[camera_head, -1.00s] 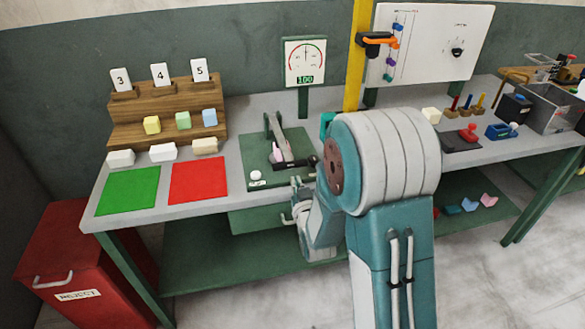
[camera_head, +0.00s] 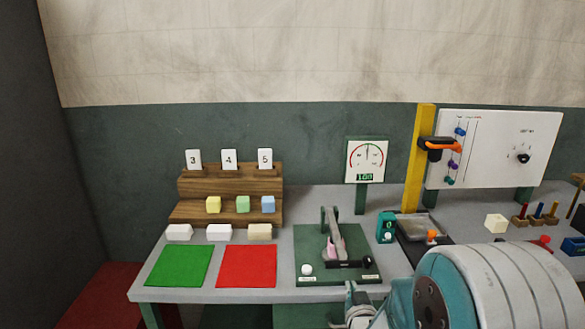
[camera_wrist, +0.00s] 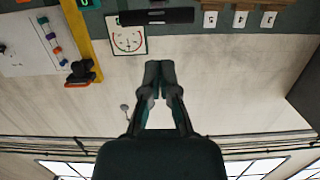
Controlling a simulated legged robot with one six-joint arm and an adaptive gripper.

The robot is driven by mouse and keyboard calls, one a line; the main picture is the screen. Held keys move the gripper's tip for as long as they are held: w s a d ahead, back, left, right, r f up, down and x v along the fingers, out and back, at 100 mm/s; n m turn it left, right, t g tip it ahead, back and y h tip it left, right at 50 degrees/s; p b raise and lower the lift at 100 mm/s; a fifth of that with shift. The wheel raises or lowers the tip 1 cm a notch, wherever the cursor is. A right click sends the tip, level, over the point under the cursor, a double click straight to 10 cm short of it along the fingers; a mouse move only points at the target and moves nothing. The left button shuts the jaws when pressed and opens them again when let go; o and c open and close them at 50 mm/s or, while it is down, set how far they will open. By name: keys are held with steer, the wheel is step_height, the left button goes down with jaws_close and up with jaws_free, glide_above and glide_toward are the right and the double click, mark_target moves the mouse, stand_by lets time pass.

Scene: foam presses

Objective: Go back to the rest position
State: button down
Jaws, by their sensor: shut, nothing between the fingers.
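My gripper (camera_wrist: 152,75) shows in the wrist view, its two dark fingers together at the tips with nothing between them. It points toward the bare wall, and that view is upside down. In the head view my arm fills the lower right, and the gripper's fingers cannot be made out there. The press (camera_head: 331,235) stands on a green base plate (camera_head: 312,273) on the bench, with a pink part, a black-handled lever and a white ball beside it. The gauge (camera_head: 367,161) behind it reads about 100.
A wooden rack (camera_head: 190,187) holds cards 3, 4, 5 and yellow, green and blue blocks. Pale blocks lie before it. A green mat (camera_head: 179,265) and a red mat (camera_head: 246,266) lie at the front left. A yellow post (camera_head: 412,183) and a white board (camera_head: 495,135) stand behind right.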

steer(key=s+r+g, duration=0.3)
steer(key=s, duration=0.6)
steer(key=s+r+g, duration=0.4)
steer(key=s, duration=0.5)
steer(key=s+r+g, duration=0.3)
steer(key=s+r, duration=0.1)
steer(key=s, duration=0.6)
steer(key=shift+r+g, duration=0.15)
steer(key=shift+g, duration=0.15)
steer(key=shift+w+a, duration=0.1)
